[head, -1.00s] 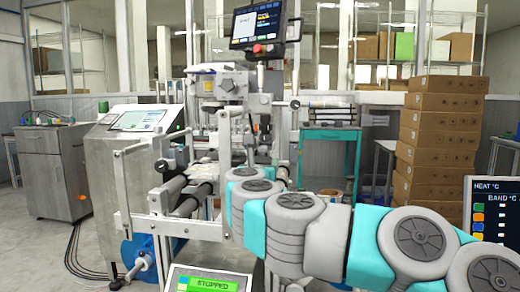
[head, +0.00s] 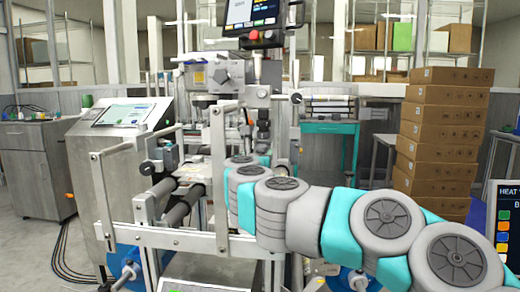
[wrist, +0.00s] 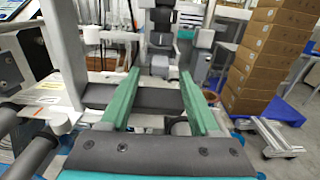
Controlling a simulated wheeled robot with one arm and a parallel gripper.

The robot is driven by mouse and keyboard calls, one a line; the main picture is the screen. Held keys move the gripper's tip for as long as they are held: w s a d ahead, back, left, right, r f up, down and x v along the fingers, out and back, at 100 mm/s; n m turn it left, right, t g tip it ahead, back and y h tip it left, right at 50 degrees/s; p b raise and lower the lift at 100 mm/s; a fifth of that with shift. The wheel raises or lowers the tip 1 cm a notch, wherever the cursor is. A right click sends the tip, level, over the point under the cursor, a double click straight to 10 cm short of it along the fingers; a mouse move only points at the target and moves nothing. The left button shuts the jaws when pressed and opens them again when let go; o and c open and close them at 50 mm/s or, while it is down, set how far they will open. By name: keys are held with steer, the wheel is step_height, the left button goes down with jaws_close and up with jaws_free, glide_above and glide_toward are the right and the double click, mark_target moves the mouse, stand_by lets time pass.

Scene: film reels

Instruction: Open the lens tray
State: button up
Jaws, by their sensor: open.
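I cannot pick out the lens tray for certain in either view. The grey and white machine (head: 215,75) with rollers and a hanging screen stands straight ahead in the head view. My gripper (wrist: 158,82) shows in the wrist view as two green fingers, spread apart. No held object shows between them. A dark bar (wrist: 145,98) of the machine crosses behind the fingers; I cannot tell whether they touch it. In the head view my grey and teal arm reaches into the machine's right side, and the fingers are not clearly visible.
A stack of brown boxes (head: 440,130) stands at the right, beside a teal cart (head: 330,128). A steel console (head: 125,150) stands left of the machine, with cables on the floor. A blue pallet (wrist: 283,108) and a grey floor frame (wrist: 268,137) show at the wrist view's right.

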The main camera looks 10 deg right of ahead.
mark_target(260, 150)
steer(key=shift+x, duration=2)
jaws_close()
